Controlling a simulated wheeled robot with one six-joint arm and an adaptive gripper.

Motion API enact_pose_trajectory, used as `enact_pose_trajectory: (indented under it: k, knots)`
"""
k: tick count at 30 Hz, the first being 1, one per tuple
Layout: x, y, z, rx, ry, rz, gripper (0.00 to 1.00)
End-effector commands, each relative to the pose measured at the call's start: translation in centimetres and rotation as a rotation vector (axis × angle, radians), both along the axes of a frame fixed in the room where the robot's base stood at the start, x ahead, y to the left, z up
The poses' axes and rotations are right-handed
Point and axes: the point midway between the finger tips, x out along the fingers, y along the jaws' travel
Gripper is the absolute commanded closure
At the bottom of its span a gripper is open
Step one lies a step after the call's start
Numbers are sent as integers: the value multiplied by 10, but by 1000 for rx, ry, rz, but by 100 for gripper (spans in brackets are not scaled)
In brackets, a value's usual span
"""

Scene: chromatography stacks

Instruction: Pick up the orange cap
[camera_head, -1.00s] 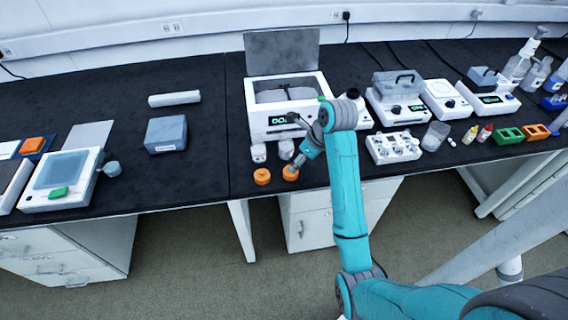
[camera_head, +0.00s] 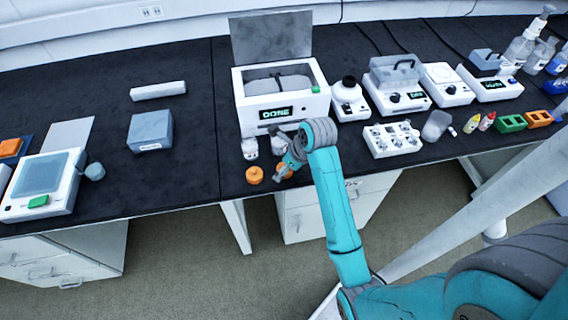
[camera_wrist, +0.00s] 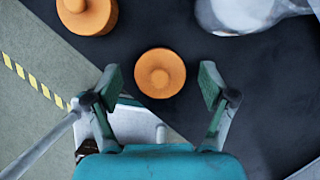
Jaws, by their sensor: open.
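Two orange caps sit on the black bench near its front edge. In the head view the left cap (camera_head: 254,175) is clear, and the right cap (camera_head: 286,170) is partly hidden by my gripper (camera_head: 279,175). In the wrist view one cap (camera_wrist: 160,73) lies centred between the tips of my open gripper (camera_wrist: 160,82), with a gap on each side. The other cap (camera_wrist: 88,12) is at the upper left, cut by the frame edge and outside the fingers. I cannot tell the fingers' height above the bench.
Two small white-and-clear containers (camera_head: 249,148) stand behind the caps, in front of a white instrument (camera_head: 283,107) reading DONE. A white vial rack (camera_head: 392,139) is to the right. A grey-blue box (camera_head: 150,130) is to the left, with bare bench between.

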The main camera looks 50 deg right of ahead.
Motion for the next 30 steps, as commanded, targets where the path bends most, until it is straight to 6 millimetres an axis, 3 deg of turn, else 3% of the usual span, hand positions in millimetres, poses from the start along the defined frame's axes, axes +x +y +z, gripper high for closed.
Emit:
enact_pose_trajectory:
  k: [4,10,11,23,30]
  knots:
    - [0,0,0,0,0,0,17]
    - [0,0,0,0,0,0,65]
    - [0,0,0,0,0,0,69]
    - [1,-1,1,0,0,0,69]
    - [6,-8,17,-1,-3,3,69]
